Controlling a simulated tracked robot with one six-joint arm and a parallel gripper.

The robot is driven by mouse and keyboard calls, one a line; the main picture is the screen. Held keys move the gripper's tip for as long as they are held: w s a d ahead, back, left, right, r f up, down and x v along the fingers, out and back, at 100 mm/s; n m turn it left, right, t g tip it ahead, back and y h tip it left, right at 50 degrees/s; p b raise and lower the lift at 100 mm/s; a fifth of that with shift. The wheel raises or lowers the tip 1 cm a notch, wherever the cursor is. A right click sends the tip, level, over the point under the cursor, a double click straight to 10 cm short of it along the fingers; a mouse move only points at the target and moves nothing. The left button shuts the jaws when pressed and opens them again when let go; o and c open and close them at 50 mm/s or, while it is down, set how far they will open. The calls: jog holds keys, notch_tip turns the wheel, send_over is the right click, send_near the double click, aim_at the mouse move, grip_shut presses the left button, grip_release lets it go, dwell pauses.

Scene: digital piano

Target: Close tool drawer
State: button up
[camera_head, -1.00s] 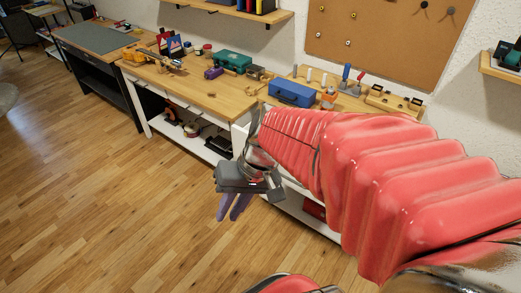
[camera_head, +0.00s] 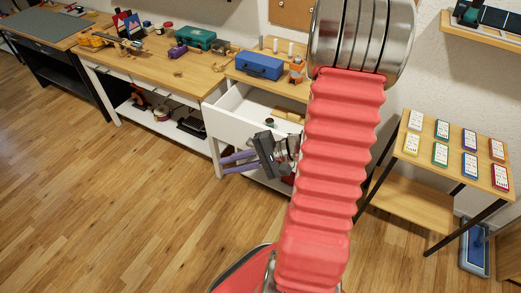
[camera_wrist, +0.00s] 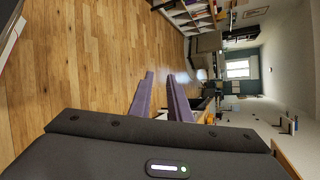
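The white tool drawer (camera_head: 226,126) stands pulled out under the wooden workbench top, with a few small items inside. My gripper (camera_head: 222,163) is in front of the drawer's right part and lower than its rim in the head view, its purple fingers pointing left. I cannot tell whether it touches the drawer. In the wrist view the two purple fingers (camera_wrist: 163,92) stand apart with nothing between them, so my gripper is open and empty. The drawer is not clearly visible in the wrist view. My red arm hides the drawer's right side.
A blue toolbox (camera_head: 260,65) sits on the bench above the drawer. A longer workbench (camera_head: 165,72) with tools stands to the left. A small table (camera_head: 438,172) with several cards stands to the right. The wooden floor (camera_head: 110,210) in front is clear.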

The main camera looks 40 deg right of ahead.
jog(key=s+d+f+m+t+h, duration=0.3)
jog(key=d+f+m+h, duration=0.1)
jog(key=d, duration=0.5)
jog(key=s+d+f+m+t+h, duration=0.2)
jog(key=d+f+m+h, duration=0.3)
jog(key=d+f, duration=0.4)
jog(key=shift+s+d+m+t+h, duration=0.35)
jog(key=shift+d+m+t, duration=0.25)
jog(key=shift+m+t, duration=0.25)
jog(key=shift+x, duration=6.9)
jog(key=shift+a+f, duration=0.1)
grip_shut()
